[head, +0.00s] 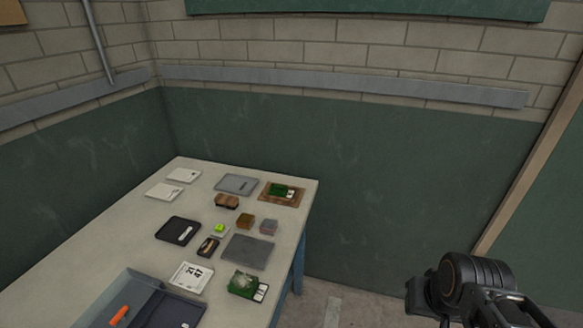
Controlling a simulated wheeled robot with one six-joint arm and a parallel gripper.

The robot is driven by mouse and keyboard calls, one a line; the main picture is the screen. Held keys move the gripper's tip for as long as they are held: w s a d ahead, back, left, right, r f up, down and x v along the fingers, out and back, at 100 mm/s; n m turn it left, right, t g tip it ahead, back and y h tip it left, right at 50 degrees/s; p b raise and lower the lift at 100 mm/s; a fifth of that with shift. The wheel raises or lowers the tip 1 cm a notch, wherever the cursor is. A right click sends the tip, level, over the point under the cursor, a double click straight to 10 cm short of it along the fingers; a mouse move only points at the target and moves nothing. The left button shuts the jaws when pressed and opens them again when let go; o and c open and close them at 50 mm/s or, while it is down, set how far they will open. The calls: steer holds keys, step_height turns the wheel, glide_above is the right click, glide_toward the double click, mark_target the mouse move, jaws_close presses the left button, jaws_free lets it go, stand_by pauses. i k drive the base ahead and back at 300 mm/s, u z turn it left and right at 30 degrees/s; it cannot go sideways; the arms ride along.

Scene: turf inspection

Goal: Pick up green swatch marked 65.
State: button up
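Two green pieces with white labels are on the table. One green swatch (283,190) lies on a brown board (269,199) near the far right corner. The other green swatch (242,288) lies near the right front edge, with something pale on top. The labels are too small to read, so I cannot tell which is marked 65. The black end of my arm, with my gripper (425,298), is at the lower right, off the table and well apart from both swatches. Its fingertips are not clearly seen.
The table (120,235) also holds a grey plate (247,251), a black tray (178,231), small blocks (270,226), a bright green piece (220,228), a numbered white card (191,276) and a blue-grey tray (140,302) with an orange item. Walls stand behind and left. Floor is clear at right.

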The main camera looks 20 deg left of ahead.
mark_target(276, 191)
steer(key=i, duration=2)
steer(key=u, duration=2.75)
